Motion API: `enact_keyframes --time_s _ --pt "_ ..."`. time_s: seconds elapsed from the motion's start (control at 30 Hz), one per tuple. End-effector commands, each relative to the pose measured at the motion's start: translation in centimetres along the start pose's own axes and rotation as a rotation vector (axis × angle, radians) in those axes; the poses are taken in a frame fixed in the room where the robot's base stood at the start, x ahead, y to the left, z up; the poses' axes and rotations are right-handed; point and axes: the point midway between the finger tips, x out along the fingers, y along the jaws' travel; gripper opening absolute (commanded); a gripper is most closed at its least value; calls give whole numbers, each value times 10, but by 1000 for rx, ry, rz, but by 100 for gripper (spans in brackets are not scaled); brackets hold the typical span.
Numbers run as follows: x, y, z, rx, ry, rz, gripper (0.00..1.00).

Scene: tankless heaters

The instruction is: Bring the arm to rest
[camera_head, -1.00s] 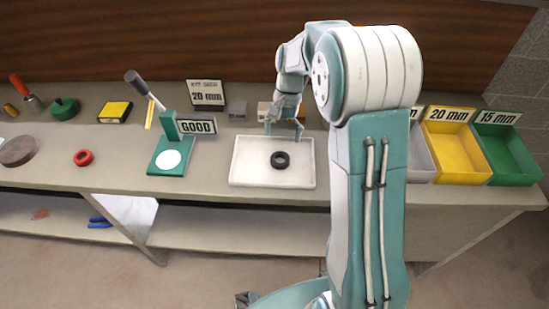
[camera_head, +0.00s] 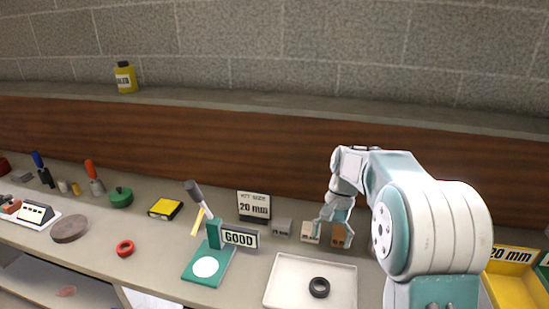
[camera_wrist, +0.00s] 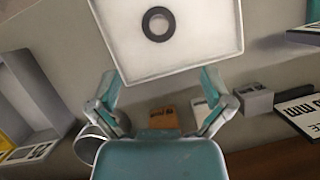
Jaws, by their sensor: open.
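My gripper (camera_head: 334,222) hangs over the back of the bench, just behind the white tray (camera_head: 283,292). Its two fingers stand apart with nothing between them, as the wrist view also shows (camera_wrist: 160,95). A black ring (camera_head: 319,287) lies flat in the tray, apart from the fingers; it also shows in the wrist view (camera_wrist: 158,23). My arm is bent, with its upper links reaching over the right part of the bench. Part of the bench behind the arm is hidden.
Small blocks, one grey (camera_head: 282,228) and one brown (camera_head: 341,236), stand close to the gripper. A green press (camera_head: 213,235) with a GOOD sign and a 20 mm sign (camera_head: 254,206) stand left. A yellow bin (camera_head: 512,290) is right. A brown backboard (camera_head: 250,140) runs behind.

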Motion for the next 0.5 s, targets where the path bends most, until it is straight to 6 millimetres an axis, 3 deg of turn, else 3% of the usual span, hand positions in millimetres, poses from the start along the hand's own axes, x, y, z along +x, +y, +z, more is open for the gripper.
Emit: enact_keyframes --time_s 0.2,0.5 --pt "-26 13 47 -89 133 -21 100" --pt "-44 40 116 -242 349 -40 100"
